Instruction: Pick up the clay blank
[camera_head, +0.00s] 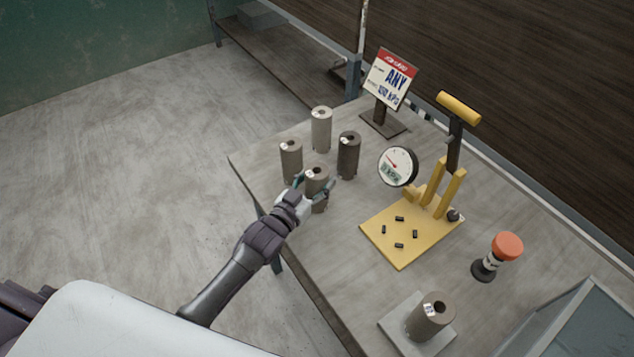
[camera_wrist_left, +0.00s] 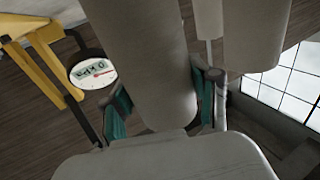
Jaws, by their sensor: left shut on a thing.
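Several upright cylindrical clay blanks stand grouped on the table. My left gripper (camera_head: 316,189) is shut on the nearest grey-brown blank (camera_head: 317,176), its fingers on either side of it. In the left wrist view this blank (camera_wrist_left: 150,60) fills the middle between the teal finger pads. I cannot tell whether its base is off the table. Beside it stand a brown-grey blank (camera_head: 291,160), a paler blank (camera_head: 321,128) and a dark blank (camera_head: 348,155). Another blank (camera_head: 430,314) stands apart on a square plate (camera_head: 393,322) at the front right. My right gripper is not in view.
A yellow press (camera_head: 386,245) with a dial gauge (camera_head: 398,166) stands right of the group. A job card sign (camera_head: 391,79) stands behind. An orange-topped button (camera_head: 507,246) and a grey glass-like box (camera_head: 590,320) are at the right. The table front between gripper and plate is clear.

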